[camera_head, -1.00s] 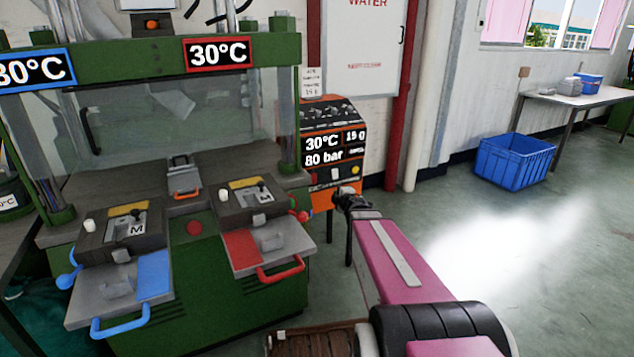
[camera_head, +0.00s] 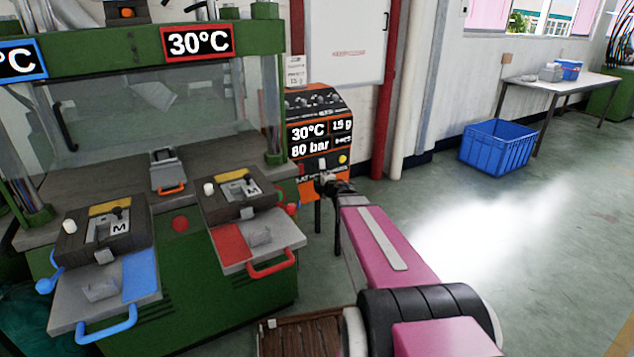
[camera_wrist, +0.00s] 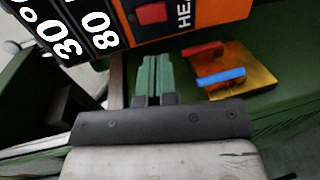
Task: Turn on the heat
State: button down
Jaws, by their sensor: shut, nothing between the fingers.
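The orange control unit (camera_head: 318,118) stands right of the green press and shows 30°C, 15 g and 80 bar. In the wrist view a red switch (camera_wrist: 152,12) sits on its orange panel, beside white letters reading "HEA", the rest cut off. My gripper (camera_wrist: 155,60) has its green fingers together and empty. The fingertips are just below the red switch in that picture; I cannot tell whether they touch the panel. In the head view my gripper (camera_head: 326,182) is small, at the unit's lower front, and its fingers are hard to make out.
The green press (camera_head: 215,310) has a red-handled tray (camera_head: 285,237) and a blue-handled tray (camera_head: 70,305) jutting out front. The wrist view shows a red handle (camera_wrist: 202,49) and a blue handle (camera_wrist: 221,76) right of my fingers. A blue crate (camera_head: 495,150) stands on open floor.

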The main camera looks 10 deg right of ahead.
jog(key=x, duration=1.2)
jog(key=shift+w, duration=0.2)
jog(key=shift+w+a+f, duration=0.15)
jog(key=shift+w, duration=0.15)
jog(key=shift+s, duration=0.35)
send_near(302, 173)
jog(key=s+d+f, duration=0.2)
jog(key=s+f, duration=0.2)
jog(key=s, duration=0.1)
jog(key=shift+s, duration=0.35)
jog(key=shift+d, duration=0.1)
